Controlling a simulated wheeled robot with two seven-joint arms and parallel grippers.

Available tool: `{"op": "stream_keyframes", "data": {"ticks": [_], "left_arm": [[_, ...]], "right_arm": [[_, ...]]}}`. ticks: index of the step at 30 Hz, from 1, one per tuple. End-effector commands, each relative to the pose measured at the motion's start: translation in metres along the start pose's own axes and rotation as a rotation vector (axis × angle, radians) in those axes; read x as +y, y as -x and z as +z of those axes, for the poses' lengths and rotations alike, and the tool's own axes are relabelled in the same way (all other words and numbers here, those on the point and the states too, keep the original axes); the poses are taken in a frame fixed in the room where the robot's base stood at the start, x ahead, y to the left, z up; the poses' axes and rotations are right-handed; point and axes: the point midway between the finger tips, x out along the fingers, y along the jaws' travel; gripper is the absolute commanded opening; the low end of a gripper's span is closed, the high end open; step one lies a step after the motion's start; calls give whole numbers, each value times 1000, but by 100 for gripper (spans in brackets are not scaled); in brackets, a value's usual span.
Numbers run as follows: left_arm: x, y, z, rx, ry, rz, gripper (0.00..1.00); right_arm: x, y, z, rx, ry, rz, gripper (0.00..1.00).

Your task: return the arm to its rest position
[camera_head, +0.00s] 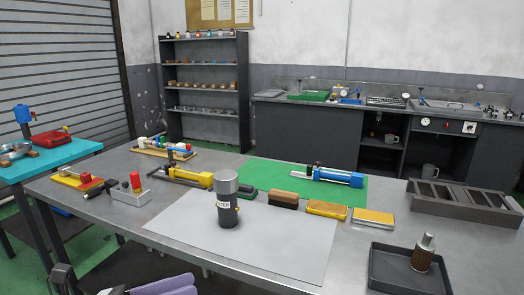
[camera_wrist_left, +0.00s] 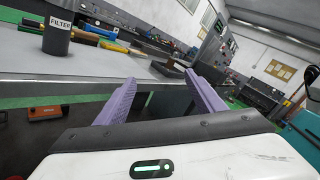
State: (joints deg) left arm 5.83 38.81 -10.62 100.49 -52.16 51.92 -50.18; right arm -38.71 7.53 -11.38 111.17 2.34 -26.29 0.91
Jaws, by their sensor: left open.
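My left gripper (camera_head: 163,286) shows at the bottom edge of the head view, low and in front of the table's near edge. Only part of it is in frame there. In the left wrist view its two purple fingers (camera_wrist_left: 163,97) stand apart with nothing between them. The left arm is mostly out of frame. The dark cylinder labelled FILTER (camera_head: 227,203) stands upright on the grey mat, apart from the gripper; it also shows in the left wrist view (camera_wrist_left: 57,32). My right gripper is in neither view.
The metal table (camera_head: 60,197) lies beyond the gripper. It carries a black tray (camera_head: 388,272) with a brown-and-metal bottle, a dark slotted rack (camera_head: 455,203), a green mat (camera_head: 262,176) with a blue cylinder, and yellow blocks. A turquoise table (camera_head: 75,152) stands at left.

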Motion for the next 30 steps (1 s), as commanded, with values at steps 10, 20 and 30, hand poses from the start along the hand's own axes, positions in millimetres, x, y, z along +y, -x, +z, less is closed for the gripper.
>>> {"op": "stream_keyframes", "data": {"ticks": [10, 20, 30], "left_arm": [[69, 30, -80, -723, 1228, 217, 63], [71, 91, -295, -1349, 2301, 539, 63], [40, 99, -360, -1528, 2570, 658, 63]], "right_arm": [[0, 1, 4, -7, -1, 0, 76], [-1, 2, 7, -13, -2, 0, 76], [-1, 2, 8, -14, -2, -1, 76]]}}
